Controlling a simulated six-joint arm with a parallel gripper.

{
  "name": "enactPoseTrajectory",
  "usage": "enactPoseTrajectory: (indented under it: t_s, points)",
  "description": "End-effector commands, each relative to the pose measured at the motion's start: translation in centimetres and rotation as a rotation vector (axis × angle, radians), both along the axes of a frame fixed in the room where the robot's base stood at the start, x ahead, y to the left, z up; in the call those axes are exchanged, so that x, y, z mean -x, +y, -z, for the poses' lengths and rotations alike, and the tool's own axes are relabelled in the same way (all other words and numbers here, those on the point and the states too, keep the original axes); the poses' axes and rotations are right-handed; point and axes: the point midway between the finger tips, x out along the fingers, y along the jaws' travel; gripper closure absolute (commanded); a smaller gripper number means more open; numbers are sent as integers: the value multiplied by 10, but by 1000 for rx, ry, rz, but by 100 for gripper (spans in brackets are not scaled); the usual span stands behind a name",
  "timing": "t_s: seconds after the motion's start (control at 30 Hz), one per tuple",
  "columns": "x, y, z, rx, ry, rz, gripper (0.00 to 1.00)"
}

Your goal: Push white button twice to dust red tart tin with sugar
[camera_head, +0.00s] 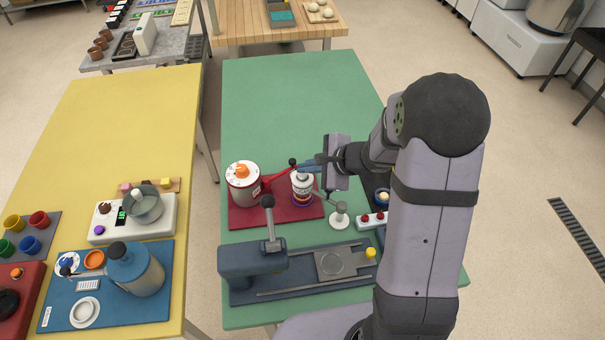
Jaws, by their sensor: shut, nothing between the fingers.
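My gripper (314,159) is shut and empty. It points left above the green table, close to a small white cylinder with a grey top (302,182) on a red mat (290,212). Whether it touches that cylinder cannot be told. A white and red canister with an orange knob (243,182) stands left of it, with a red arm between them. A white round piece on a stand (339,214) is just right of the mat. I cannot tell which of these white parts is the button. No red tart tin can be made out clearly on the mat.
A blue-grey press (255,262) with an upright lever fills the table's front. A white block with red knobs (372,219) is near my arm. The green table (290,95) is clear at the back. A yellow table (130,115) at left holds a scale, cups and a blue canister.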

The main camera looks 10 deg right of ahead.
Motion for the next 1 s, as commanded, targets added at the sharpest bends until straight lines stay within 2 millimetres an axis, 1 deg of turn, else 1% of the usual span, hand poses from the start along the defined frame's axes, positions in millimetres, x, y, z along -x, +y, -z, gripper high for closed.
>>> enactPoseTrajectory:
  t_s: [1.0]
  points:
    - [0, 0, 8, 0, 0, 0, 100]
